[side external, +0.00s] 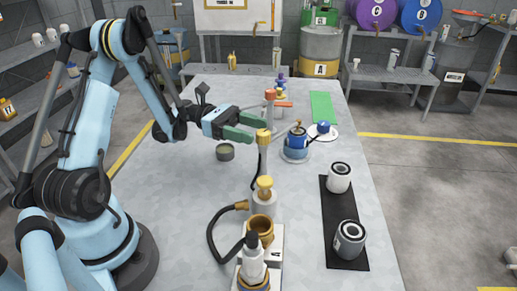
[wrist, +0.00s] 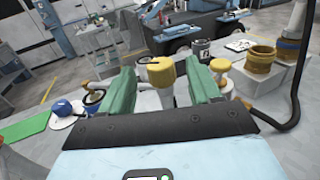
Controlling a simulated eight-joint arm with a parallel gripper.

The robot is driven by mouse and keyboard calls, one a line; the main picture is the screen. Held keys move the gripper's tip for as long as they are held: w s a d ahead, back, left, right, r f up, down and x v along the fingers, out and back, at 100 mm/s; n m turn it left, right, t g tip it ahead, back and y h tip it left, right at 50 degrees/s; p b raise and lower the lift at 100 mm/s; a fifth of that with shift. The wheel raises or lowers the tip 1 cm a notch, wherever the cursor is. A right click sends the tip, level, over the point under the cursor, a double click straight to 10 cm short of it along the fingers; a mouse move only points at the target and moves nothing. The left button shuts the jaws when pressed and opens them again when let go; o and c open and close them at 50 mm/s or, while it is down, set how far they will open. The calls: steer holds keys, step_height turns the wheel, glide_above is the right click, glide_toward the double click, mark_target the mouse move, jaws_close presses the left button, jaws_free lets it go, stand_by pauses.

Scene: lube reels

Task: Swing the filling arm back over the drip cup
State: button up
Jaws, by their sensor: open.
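The filling arm (side external: 281,134) is a thin grey rod reaching right from a yellow-capped post (side external: 263,138). Its outer end is over or beside a blue container (side external: 296,146) on a round base. In the wrist view, the yellow cap (wrist: 161,70) lies between my green fingers, and the rod runs left toward the container. My gripper (side external: 257,133) is open at the yellow cap; contact cannot be told. A low, dark round cup (side external: 225,152), seemingly the drip cup, sits on the table left of the post, below my gripper, apart from the rod's end.
An orange-capped post (side external: 270,95) stands behind. A green mat (side external: 321,107) lies behind.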

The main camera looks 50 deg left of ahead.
steer(key=x, duration=0.5)
steer(key=shift+w+d, duration=0.1)
steer(key=shift+d, duration=0.25)
steer(key=shift+c, duration=0.2)
jaws_close()
